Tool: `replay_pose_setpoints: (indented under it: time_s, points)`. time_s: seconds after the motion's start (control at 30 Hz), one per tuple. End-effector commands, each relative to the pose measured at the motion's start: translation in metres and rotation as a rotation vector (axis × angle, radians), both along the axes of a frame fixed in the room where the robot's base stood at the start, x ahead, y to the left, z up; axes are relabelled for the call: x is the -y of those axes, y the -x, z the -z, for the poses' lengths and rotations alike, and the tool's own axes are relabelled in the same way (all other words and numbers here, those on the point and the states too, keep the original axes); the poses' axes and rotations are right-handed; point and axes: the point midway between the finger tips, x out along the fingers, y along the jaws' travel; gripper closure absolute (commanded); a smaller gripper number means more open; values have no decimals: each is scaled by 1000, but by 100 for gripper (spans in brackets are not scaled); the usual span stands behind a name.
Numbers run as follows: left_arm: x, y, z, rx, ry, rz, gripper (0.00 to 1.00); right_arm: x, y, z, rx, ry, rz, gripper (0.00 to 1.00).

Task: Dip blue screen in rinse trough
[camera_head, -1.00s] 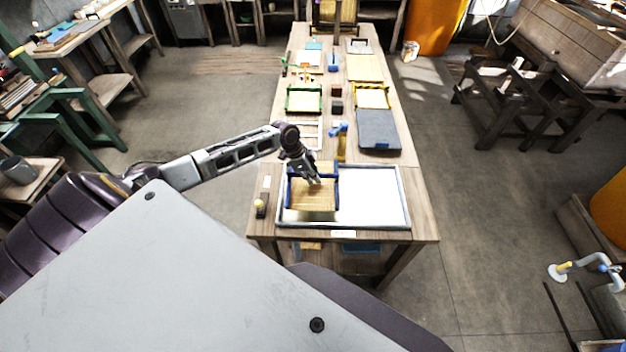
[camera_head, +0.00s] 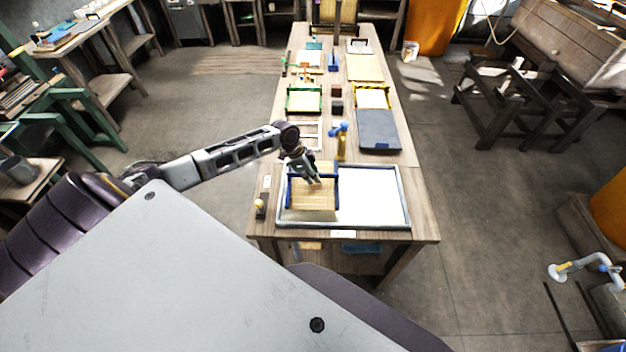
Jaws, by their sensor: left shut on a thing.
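The blue screen (camera_head: 311,198) is a tan mesh panel with a blue frame. It is over the left part of the rinse trough (camera_head: 399,222), a shallow rectangular tray with a pale rim and whitish contents at the near end of the long table. My left gripper (camera_head: 314,180) is at the screen's far side and shut on it. I cannot tell whether the screen touches the contents of the trough. My right gripper is not in view.
Behind the trough stand a blue and yellow tool (camera_head: 342,141), a dark grey board (camera_head: 377,130), a green-framed screen (camera_head: 304,99) and a yellow-framed one (camera_head: 372,97). A small yellow-topped item (camera_head: 260,206) stands left of the trough. The trough's right half is clear.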

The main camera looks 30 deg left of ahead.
Motion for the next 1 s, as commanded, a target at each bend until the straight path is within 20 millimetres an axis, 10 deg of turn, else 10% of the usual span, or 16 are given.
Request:
replay_pose_setpoints:
  time_s: [1.0]
  points:
    - [0, 0, -40, 1, 0, 0, 100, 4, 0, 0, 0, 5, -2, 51]
